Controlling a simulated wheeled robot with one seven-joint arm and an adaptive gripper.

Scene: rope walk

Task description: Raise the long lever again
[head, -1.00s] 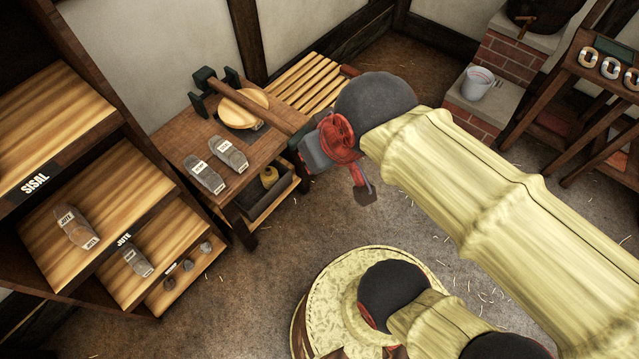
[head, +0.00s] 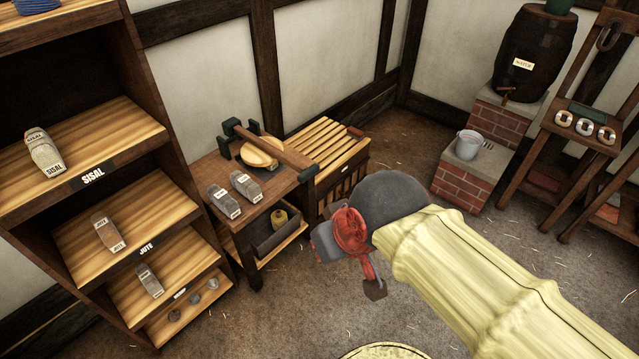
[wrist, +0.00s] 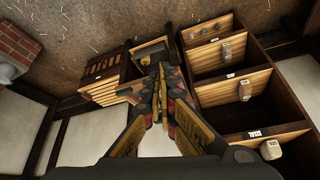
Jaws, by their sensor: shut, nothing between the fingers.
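The long lever (head: 284,151) is a brown wooden beam on the small wooden bench (head: 262,205). It runs from a dark bracket (head: 232,128) at the back left, over a round pale wooden disc (head: 262,153), to the bench's front right. It looks low and nearly level, close above the disc; I cannot tell if they touch. A dark post or catch (head: 308,174) stands by its near end. My gripper (wrist: 167,92) is shut and empty. In the head view it is to the right of and in front of the bench, apart from the lever, partly hidden by my wrist.
Two labelled grey bundles (head: 245,185) lie on the bench, with a dark bin (head: 277,237) below. A slatted crate (head: 330,150) stands right of it. A shelf unit (head: 100,180) is close on the left. Brick steps (head: 470,175) with a bucket stand right. The floor between is clear.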

